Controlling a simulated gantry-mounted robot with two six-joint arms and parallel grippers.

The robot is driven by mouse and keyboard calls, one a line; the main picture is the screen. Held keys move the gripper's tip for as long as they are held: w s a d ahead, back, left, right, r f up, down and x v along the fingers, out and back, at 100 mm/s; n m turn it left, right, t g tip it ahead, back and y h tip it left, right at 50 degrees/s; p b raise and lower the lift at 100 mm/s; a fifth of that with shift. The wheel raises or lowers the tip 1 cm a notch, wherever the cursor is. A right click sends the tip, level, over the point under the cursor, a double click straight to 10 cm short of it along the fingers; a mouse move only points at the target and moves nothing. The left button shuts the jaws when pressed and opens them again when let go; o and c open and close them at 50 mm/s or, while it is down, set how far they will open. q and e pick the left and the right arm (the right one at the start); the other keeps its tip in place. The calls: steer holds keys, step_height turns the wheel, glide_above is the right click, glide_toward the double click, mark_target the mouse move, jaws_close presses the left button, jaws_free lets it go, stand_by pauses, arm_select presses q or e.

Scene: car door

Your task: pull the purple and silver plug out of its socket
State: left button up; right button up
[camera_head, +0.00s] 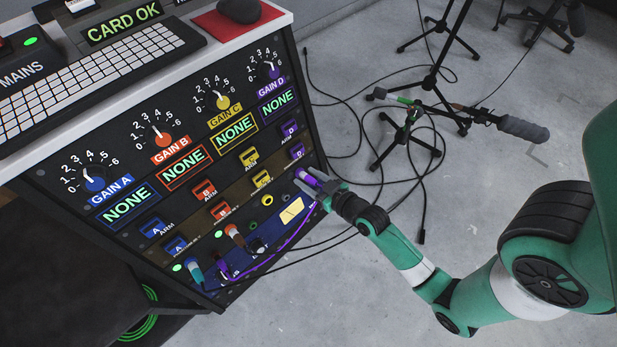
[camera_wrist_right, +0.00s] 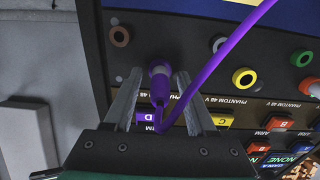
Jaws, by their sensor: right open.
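The purple and silver plug (camera_head: 308,179) sits at the right end of the socket row on the front of the dark panel. In the right wrist view the plug (camera_wrist_right: 159,84) points into the panel, and a purple cable (camera_wrist_right: 215,62) loops from its near end. My right gripper (camera_head: 322,188) is at the plug in the head view. In the wrist view the right gripper (camera_wrist_right: 160,98) is open, with one finger on each side of the plug. The socket itself is hidden by the plug. My left gripper is not in view.
Other sockets show beside the plug, one with a yellow ring (camera_wrist_right: 243,77). A keyboard (camera_head: 92,77) lies on top. Stands (camera_head: 405,138) and black cables are on the floor.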

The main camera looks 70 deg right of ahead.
mark_target(316, 184)
stand_by(0.3)
steer(key=shift+c, duration=0.2)
jaws_close()
stand_by(1.0)
steer(key=shift+r, duration=0.1)
steer(key=shift+p+v, duration=0.65)
steer(key=shift+v, duration=2.3)
